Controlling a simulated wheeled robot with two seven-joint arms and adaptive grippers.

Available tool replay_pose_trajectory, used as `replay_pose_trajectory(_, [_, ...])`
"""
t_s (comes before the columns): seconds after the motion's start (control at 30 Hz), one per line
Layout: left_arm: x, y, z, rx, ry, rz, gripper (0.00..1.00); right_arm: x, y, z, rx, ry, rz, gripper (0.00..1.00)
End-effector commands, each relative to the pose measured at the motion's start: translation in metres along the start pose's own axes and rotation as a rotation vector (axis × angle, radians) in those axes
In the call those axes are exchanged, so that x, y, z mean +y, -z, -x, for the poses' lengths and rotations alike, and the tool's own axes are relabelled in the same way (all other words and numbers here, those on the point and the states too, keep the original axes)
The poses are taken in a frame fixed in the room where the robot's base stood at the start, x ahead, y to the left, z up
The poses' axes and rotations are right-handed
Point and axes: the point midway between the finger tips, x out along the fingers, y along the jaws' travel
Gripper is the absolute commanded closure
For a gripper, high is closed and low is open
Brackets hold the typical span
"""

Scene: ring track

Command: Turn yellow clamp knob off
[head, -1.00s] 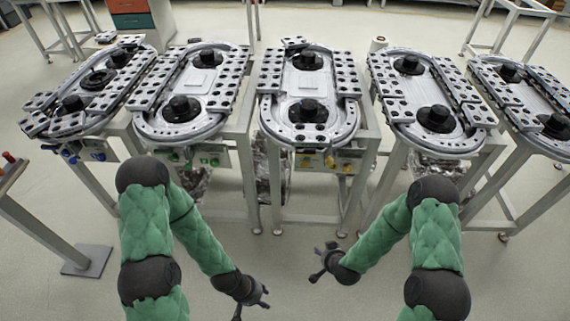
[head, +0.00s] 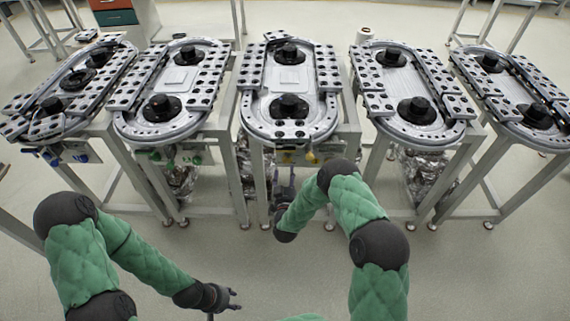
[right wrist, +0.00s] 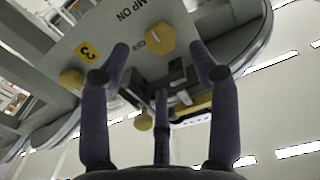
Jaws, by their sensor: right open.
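The yellow clamp knob (right wrist: 160,40) is on a grey panel (right wrist: 105,30) beside lettering that reads "MP ON" in the right wrist view. My right gripper (right wrist: 159,58) is open and empty. Its fingers point at the panel, and the knob lies between the two outer fingertips in the picture, apparently without contact. In the head view my right gripper (head: 287,184) is below the front panel of the middle table, partly hidden by my arm. My left gripper (head: 228,299) is low over the floor, its fingers spread and empty.
A smaller yellow knob (right wrist: 143,122) is below the panel. Several oval-track tables stand in a row, including the middle one (head: 327,122). The floor (head: 480,270) in front is clear.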

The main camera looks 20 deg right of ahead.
Motion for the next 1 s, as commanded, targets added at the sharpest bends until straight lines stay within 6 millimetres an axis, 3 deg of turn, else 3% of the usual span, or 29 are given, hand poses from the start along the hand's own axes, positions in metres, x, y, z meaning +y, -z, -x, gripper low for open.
replay_pose_trajectory(0.2, [-0.004, 0.0, -0.01, 0.0, 0.0, 0.0, 0.6, 0.0, -0.002, -0.038, 0.001, 0.0, -0.001, 0.38])
replay_pose_trajectory(0.4, [-0.005, 0.001, -0.015, 0.0, 0.0, 0.0, 0.6, 0.0, -0.002, -0.059, -0.002, 0.002, -0.001, 0.38])
replay_pose_trajectory(0.8, [-0.005, 0.001, -0.015, 0.0, 0.0, 0.0, 0.6, 0.0, -0.001, -0.067, -0.002, 0.002, -0.001, 0.38])
replay_pose_trajectory(0.87, [-0.005, 0.001, -0.015, 0.0, 0.0, 0.0, 0.6, 0.0, -0.001, -0.067, -0.002, 0.002, -0.001, 0.52])
replay_pose_trajectory(1.0, [-0.005, 0.001, -0.015, 0.0, 0.0, 0.0, 0.6, 0.0, -0.001, -0.066, -0.003, 0.002, -0.001, 0.92])
